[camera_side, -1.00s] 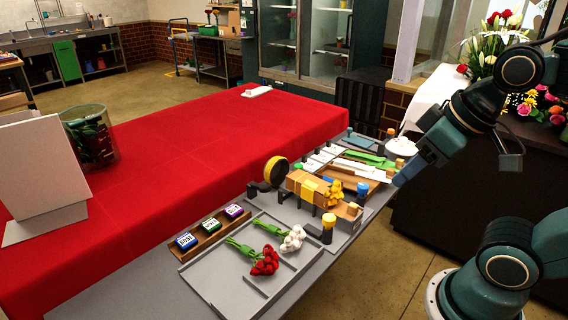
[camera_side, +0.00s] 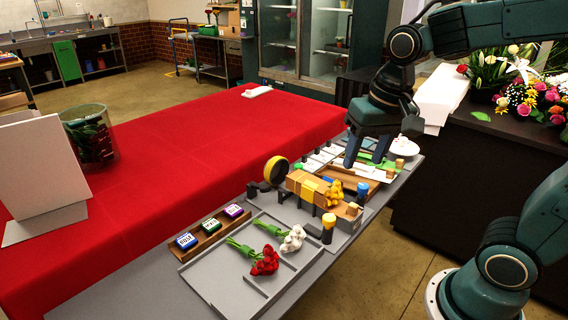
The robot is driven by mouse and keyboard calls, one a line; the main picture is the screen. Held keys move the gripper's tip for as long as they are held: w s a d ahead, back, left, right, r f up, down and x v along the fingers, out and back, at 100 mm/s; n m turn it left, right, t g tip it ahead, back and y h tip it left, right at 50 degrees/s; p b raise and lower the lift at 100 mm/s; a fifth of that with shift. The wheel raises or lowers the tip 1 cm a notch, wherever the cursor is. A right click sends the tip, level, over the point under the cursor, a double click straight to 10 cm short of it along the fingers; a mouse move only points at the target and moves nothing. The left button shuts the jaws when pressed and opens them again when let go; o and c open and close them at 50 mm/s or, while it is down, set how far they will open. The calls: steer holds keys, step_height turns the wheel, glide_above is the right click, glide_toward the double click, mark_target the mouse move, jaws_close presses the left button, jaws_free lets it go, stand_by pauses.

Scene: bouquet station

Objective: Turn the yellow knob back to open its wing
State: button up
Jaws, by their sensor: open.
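The yellow knob (camera_side: 328,221) is a yellow cap on a short black post, at the front right of the bouquet fixture (camera_side: 307,186). A similar blue-capped post (camera_side: 362,188) stands farther back at right. The tan fixture carries a bunch of yellow flowers (camera_side: 334,193) at its right end. Its wings are too small to make out clearly. My gripper (camera_side: 363,161) points down, open, with two blue-grey fingers. It is above and behind the fixture, apart from the yellow knob, over the tray area at the back. I see nothing between the fingers.
A grey tray (camera_side: 205,277) holds red and white flowers at front. A wooden rack (camera_side: 193,246) holds labelled blocks at left. The red table (camera_side: 190,140) is mostly clear.

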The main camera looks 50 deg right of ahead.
mark_target(329, 216)
steer(key=w+d+f+m+g, duration=0.1)
steer(key=w+f+m+g, duration=0.1)
steer(key=w+f+m, duration=0.2)
steer(key=w+f, duration=0.1)
steer(key=w, duration=0.1)
steer(key=shift+w, duration=0.35)
steer(key=shift+f, duration=0.1)
steer(key=shift+f, duration=6.8)
steer(key=c, duration=1)
